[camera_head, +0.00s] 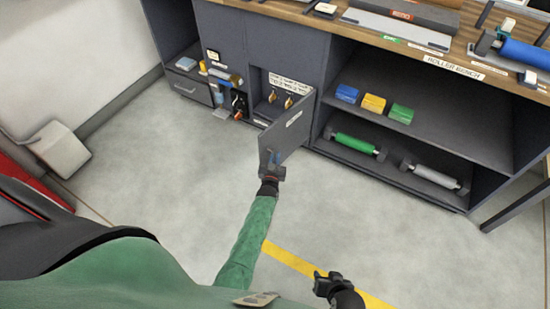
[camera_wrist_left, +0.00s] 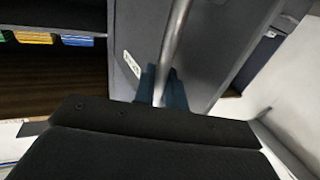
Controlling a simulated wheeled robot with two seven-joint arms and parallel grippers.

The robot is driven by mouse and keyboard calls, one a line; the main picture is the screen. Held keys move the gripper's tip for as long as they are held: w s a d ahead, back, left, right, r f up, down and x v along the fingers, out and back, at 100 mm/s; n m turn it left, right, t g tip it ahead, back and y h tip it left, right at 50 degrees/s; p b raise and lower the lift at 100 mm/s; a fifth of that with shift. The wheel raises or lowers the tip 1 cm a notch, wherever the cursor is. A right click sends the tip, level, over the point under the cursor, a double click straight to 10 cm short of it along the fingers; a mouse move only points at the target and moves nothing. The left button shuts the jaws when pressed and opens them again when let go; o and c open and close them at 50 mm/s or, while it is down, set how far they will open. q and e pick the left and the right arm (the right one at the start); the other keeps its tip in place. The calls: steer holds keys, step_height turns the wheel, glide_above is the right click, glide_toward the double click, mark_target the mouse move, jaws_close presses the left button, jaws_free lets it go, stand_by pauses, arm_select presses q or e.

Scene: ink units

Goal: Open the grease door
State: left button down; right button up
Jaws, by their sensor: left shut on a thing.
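My left gripper (camera_head: 270,163) is at the door's free edge. In the left wrist view, its blue fingers (camera_wrist_left: 160,88) are shut around a pale metal bar handle (camera_wrist_left: 175,45) on the door (camera_wrist_left: 225,35). Inside the open compartment (camera_head: 282,97), brass-coloured fittings hang under a white label. My right gripper (camera_head: 328,281) is dark and apart from everything, low in the head view; its finger gap is unclear.
Right of the door, open shelves hold blue, yellow and green blocks (camera_head: 373,103), a green roller (camera_head: 355,143) and a grey roller (camera_head: 436,176). A small open bay (camera_head: 226,93) with bottles lies left. A white box (camera_head: 60,148) stands far left. The floor before the cabinet is clear.

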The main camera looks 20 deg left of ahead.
arm_select(q)
steer(key=shift+w+r, duration=0.1)
steer(key=shift+r, duration=0.05)
steer(key=c, duration=1.5)
jaws_free()
steer(key=shift+c, duration=0.2)
steer(key=shift+s+d, duration=0.1)
steer(key=shift+s, duration=0.3)
steer(key=v, duration=0.7)
